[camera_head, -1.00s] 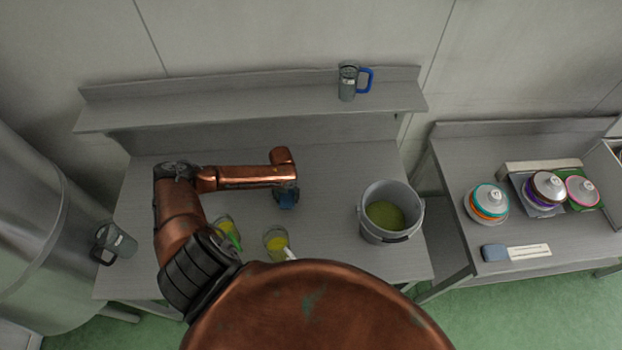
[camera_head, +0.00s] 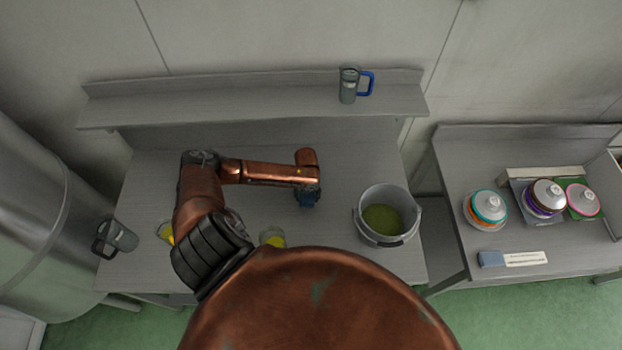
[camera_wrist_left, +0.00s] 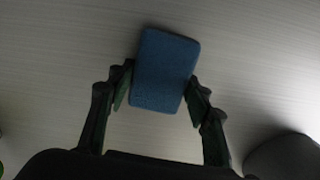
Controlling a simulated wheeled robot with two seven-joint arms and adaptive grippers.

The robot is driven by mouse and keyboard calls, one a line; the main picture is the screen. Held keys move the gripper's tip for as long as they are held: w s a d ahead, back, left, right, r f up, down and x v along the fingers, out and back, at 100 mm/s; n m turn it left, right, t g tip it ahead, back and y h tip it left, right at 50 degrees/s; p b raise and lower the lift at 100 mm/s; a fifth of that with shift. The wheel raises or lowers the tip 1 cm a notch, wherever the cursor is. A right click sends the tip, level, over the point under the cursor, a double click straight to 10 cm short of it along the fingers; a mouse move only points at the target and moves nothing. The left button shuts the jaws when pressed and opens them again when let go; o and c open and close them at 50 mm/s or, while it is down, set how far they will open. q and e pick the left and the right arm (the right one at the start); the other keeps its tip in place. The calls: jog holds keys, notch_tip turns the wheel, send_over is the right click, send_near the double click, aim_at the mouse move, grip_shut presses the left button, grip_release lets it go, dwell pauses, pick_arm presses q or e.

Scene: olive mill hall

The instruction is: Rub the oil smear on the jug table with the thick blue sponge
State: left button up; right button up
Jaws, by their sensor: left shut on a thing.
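My left gripper (camera_head: 309,192) is shut on a blue sponge (camera_head: 306,202) over the middle right of the jug table (camera_head: 345,160). In the left wrist view the sponge (camera_wrist_left: 166,70) sits slightly tilted between the two fingers of the gripper (camera_wrist_left: 158,92), above the bare grey tabletop (camera_wrist_left: 60,50). I cannot tell whether the sponge touches the table. No oil smear shows clearly in either view; part of the tabletop is hidden by my arm. My right gripper is not in view.
A grey bucket (camera_head: 362,225) with green contents stands just right of the gripper. Yellow-filled vessels (camera_head: 272,238) stand partly behind my arm. A grey jug (camera_head: 124,239) is at the left edge; a blue-handled jug (camera_head: 348,87) is on the shelf.

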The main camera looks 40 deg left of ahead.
pick_arm(q)
notch_tip(320, 180, up, 4)
jog(key=p, duration=0.2)
jog(key=shift+s+f+p, duration=0.1)
jog(key=shift+f+p, duration=0.1)
jog(key=shift+p, duration=0.1)
jog(key=shift+r+p, duration=0.7)
jog(key=shift+r, duration=0.05)
jog(key=shift+r+p, duration=0.7)
jog(key=shift+p, duration=0.05)
jog(key=shift+r+p, duration=0.8)
jog(key=shift+r, duration=0.05)
jog(key=shift+f, duration=0.1)
